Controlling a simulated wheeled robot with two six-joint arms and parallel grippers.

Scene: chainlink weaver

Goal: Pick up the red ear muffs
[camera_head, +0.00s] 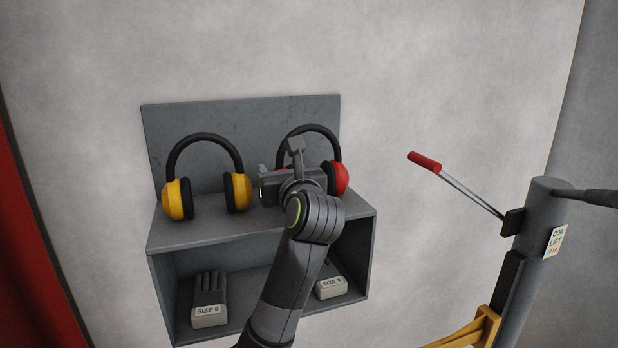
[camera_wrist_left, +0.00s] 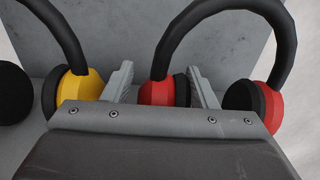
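The red ear muffs (camera_head: 341,178) stand on top of the grey shelf unit (camera_head: 190,235), at its right, with the black headband arched upward. My left gripper (camera_head: 289,172) is in front of them and hides most of their left cup in the head view. In the left wrist view, the left red cup (camera_wrist_left: 160,92) and its black pad lie between the two spread fingers of my left gripper (camera_wrist_left: 160,72). A gap shows between the cup and the left finger; the right finger is close to the pad, and I cannot tell whether it touches. My right gripper is not in view.
Yellow ear muffs (camera_head: 175,199) stand close by on the left; their right cup is just beside my left finger. Gloves with size labels (camera_head: 209,312) lie in the open compartment below. A red-handled lever (camera_head: 425,162) on a grey post (camera_head: 545,225) stands to the right.

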